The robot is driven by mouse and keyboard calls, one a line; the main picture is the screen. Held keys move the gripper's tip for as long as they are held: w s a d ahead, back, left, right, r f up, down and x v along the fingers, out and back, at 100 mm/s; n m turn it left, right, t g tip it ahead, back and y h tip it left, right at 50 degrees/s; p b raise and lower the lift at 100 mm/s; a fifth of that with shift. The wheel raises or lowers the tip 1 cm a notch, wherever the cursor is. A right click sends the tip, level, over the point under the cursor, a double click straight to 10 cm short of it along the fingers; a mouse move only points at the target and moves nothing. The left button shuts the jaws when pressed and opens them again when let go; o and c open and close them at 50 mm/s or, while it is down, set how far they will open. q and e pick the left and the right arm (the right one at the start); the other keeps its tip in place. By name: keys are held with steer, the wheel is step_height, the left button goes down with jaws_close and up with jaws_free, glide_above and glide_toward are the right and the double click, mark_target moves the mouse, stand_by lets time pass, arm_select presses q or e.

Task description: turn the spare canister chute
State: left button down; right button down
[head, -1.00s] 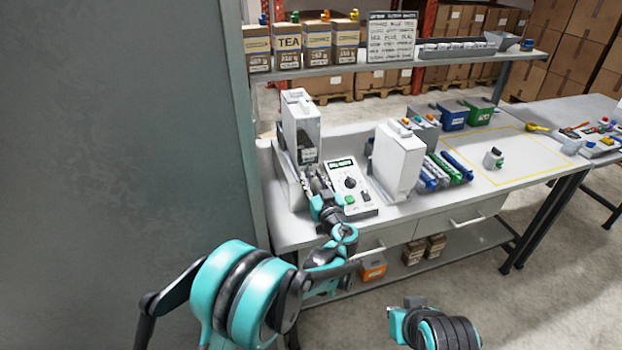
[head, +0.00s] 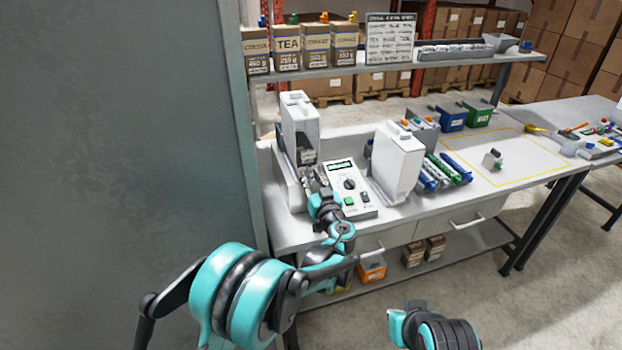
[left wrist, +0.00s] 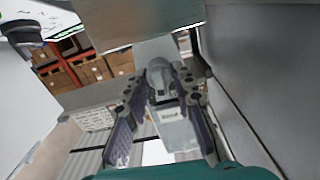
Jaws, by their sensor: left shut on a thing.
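A tall white dispenser (head: 300,122) with a dark front opening stands at the left of the bench. A second white canister unit (head: 398,160) stands to its right, beyond the control box. My left gripper (head: 312,178) is at the lower front of the left dispenser. In the left wrist view, its purple-padded fingers (left wrist: 161,105) are shut around a grey rounded part (left wrist: 158,76), probably the chute. A pale labelled block shows just below that part. The fingers hide much of the held part, so its turn angle is unclear.
The control box (head: 350,190) with a dial and green button sits close to the right of my left gripper. Blue and green tubes (head: 442,170) lie farther right. A grey wall panel (head: 130,130) borders the left. The yellow-outlined area (head: 530,157) is mostly clear.

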arm_select(q)
steer(key=m, duration=0.5)
steer(key=shift+d+m+b, duration=0.15)
steer(key=shift+m+b, duration=0.2)
steer(key=shift+m, duration=0.05)
steer(key=m, duration=0.6)
steer(key=shift+d+f+b, duration=0.1)
steer(key=shift+f+b, duration=0.05)
steer(key=shift+b, duration=0.15)
steer(key=m, duration=0.5)
steer(key=shift+f+m, duration=0.1)
steer(key=shift+m, duration=0.3)
steer(key=m, duration=0.5)
steer(key=shift+f+b, duration=0.1)
steer(key=shift+b, duration=0.2)
steer(key=shift+m, duration=0.3)
steer(key=c, duration=1.6)
jaws_free()
